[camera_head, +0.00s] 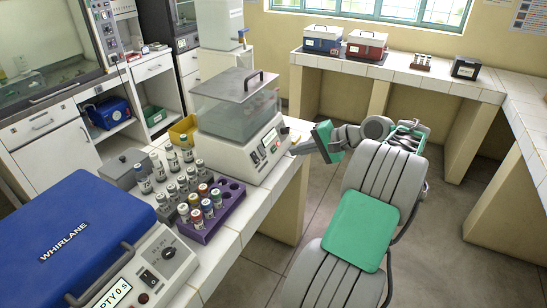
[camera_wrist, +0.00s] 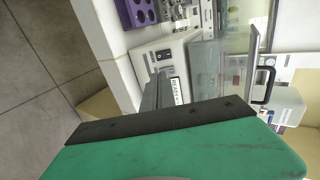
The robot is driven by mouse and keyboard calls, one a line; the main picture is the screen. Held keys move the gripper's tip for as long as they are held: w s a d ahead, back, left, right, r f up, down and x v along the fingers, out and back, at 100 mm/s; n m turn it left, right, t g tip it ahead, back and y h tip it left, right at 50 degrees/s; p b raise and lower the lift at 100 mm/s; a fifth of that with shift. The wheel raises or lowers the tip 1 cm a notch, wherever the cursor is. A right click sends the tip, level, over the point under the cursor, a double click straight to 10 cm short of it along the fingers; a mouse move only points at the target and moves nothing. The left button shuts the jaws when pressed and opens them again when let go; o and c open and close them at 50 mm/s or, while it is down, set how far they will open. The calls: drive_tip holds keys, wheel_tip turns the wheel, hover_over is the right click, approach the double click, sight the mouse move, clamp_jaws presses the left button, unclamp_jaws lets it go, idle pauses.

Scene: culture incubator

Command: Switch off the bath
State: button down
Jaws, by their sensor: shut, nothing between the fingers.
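The bath (camera_head: 236,138) stands on the tiled bench, with a white base, a clear tank and a grey lid (camera_head: 240,84) with a dark handle. Its front panel carries a small display and dark controls. In the wrist view the bath's panel (camera_wrist: 146,62) shows a dark switch (camera_wrist: 163,56) and a lit display (camera_wrist: 175,88). My gripper (camera_head: 297,149) is shut and empty, just right of the bath's front panel. In the wrist view its fingers (camera_wrist: 156,82) point at the panel beside the display. I cannot tell whether the tips touch it. The switch's position is too small to read.
A purple rack (camera_head: 222,209) and several capped vials stand left of the bath. A blue-lidded WHIRLANE machine (camera_head: 75,232) is at the near left. A yellow bin (camera_head: 183,129) sits behind the vials. The floor right of the bench is clear beyond my arm.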

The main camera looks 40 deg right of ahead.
sight(258, 159)
drive_tip(key=x, duration=1.3)
drive_tip(key=shift+w+a+f+p, duration=0.1)
drive_tip(key=shift+w+p, duration=0.1)
drive_tip(key=shift+p, duration=0.1)
drive_tip(key=shift+w+f, duration=0.1)
